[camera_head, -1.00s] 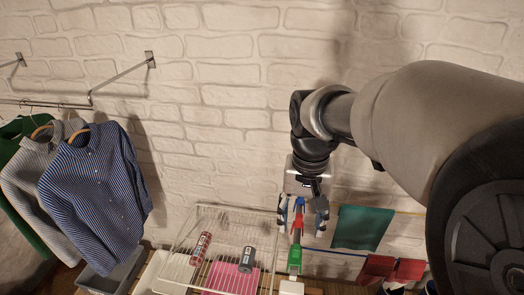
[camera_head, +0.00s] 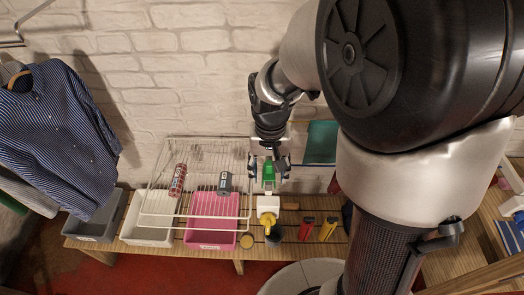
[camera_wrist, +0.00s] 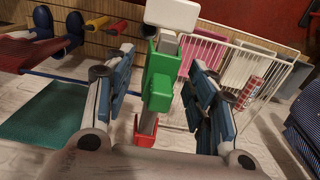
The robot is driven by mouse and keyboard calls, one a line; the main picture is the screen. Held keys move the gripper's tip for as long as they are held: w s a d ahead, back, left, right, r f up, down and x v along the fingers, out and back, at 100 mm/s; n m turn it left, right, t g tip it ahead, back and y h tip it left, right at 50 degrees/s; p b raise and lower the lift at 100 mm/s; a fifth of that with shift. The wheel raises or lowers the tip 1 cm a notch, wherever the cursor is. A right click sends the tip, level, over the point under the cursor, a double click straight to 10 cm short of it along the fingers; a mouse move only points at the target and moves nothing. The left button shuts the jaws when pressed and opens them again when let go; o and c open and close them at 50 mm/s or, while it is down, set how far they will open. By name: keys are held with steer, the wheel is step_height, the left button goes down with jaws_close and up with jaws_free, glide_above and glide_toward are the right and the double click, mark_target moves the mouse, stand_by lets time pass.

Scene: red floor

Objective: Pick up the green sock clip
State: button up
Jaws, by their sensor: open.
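The green sock clip (camera_head: 268,178) sits on an upright grey bar below my wrist in the head view. In the wrist view the green clip (camera_wrist: 159,80) is a blocky piece on that bar. My gripper (camera_head: 269,170) is open, with one finger on each side of the green clip. The wrist view shows a gap between each blue-padded finger of my gripper (camera_wrist: 160,66) and the clip. A red clip (camera_wrist: 145,134) is on the same bar, nearer my palm. A white block (camera_wrist: 172,15) is at the bar's far end.
A white wire rack (camera_head: 196,150) stands to the left, with a red can and a dark can by it. Pink (camera_head: 212,212) and white bins are below. A teal cloth (camera_head: 321,142) hangs close on the right. Red and yellow items lie on the wooden bench.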

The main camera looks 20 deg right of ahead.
steer(key=c, duration=1)
steer(key=shift+r, duration=0.1)
step_height(320, 180, up, 20)
steer(key=shift+f+p, duration=0.1)
steer(key=shift+p, duration=0.75)
step_height(320, 180, up, 5)
steer(key=p, duration=0.5)
glide_above(269, 163)
